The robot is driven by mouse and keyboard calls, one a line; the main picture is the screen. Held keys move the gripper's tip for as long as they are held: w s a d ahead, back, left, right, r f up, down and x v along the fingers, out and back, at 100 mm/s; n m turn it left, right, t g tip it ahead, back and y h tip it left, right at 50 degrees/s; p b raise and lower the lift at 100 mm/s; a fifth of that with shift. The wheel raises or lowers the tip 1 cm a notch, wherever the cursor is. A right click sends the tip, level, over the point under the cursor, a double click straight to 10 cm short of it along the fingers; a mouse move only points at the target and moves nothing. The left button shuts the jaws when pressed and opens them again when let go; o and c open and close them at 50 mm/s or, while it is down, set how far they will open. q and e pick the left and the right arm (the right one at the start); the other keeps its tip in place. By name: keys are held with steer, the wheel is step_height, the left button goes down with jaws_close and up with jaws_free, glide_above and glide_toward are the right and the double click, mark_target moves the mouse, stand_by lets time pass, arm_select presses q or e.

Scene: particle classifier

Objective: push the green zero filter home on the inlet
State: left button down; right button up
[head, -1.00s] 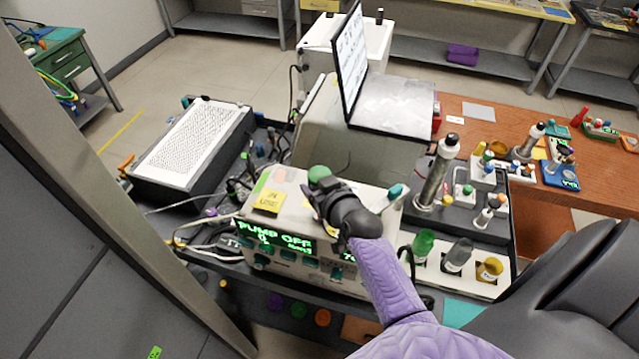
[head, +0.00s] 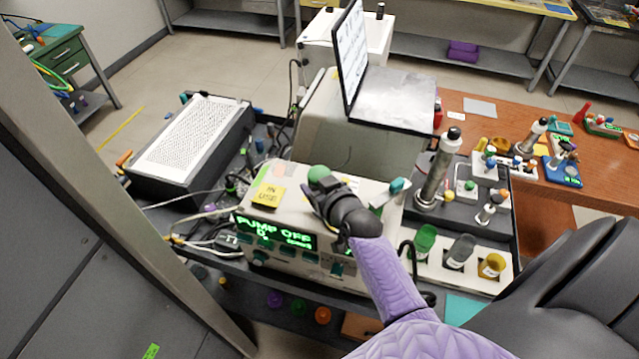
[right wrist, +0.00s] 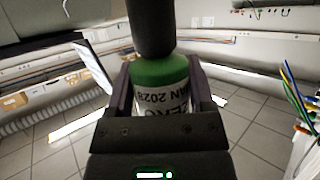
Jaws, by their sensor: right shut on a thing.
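The green zero filter (right wrist: 160,75) is between the fingers of my right gripper (right wrist: 160,105) in the right wrist view, with a white printed label on its lower part. A dark cylinder meets its far end there; I cannot tell how far the two are engaged. In the head view the filter's green end (head: 319,174) shows above the instrument box (head: 290,247), beside my right gripper (head: 322,188), which is shut on it. The box's display reads "PUMP OFF". The inlet is not clearly seen in the head view. My left gripper is not in view.
A yellow "IN USE" note (head: 269,195) lies on the box. A laptop (head: 392,98) stands behind. A tall metal cylinder (head: 438,170) stands to the right, near a white rack (head: 458,272) with green, grey and yellow cups. Cables run at the left.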

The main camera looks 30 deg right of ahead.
steer(key=shift+f+b, duration=0.5)
steer(key=shift+f, duration=0.25)
steer(key=o, duration=1.3)
steer(key=shift+c, duration=0.2)
steer(key=p+v, duration=0.1)
steer(key=v, duration=0.9)
